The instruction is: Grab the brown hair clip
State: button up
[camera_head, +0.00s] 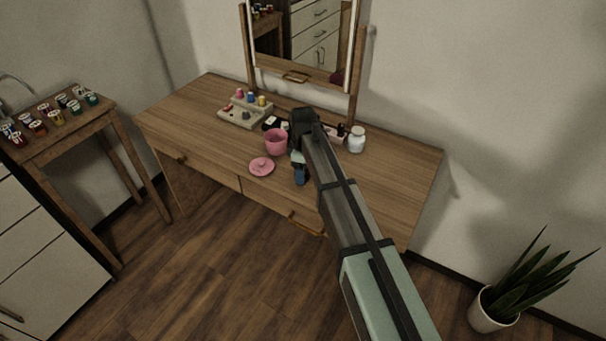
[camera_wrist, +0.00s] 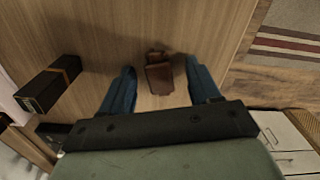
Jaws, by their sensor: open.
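The brown hair clip (camera_wrist: 158,73) lies on the wooden tabletop in the wrist view, a small dark brown block shape. My gripper (camera_wrist: 159,68) is open, with one blue finger on each side of the clip and a gap on both sides. No contact shows, and how high the fingertips are above the table is hard to tell. In the head view my gripper (camera_head: 299,172) is over the front part of the dressing table (camera_head: 200,110). I cannot make out the clip there; the gripper and arm may hide it.
A pink cup (camera_head: 276,143) and pink lid (camera_head: 261,167) are close left of my gripper. A white jar (camera_head: 357,140) stands to the right, and an organiser (camera_head: 240,118) farther left. A dark box (camera_wrist: 46,88) is left of the fingers. The mirror (camera_head: 305,40) rises behind.

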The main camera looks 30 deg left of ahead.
jog(key=c, duration=1.1)
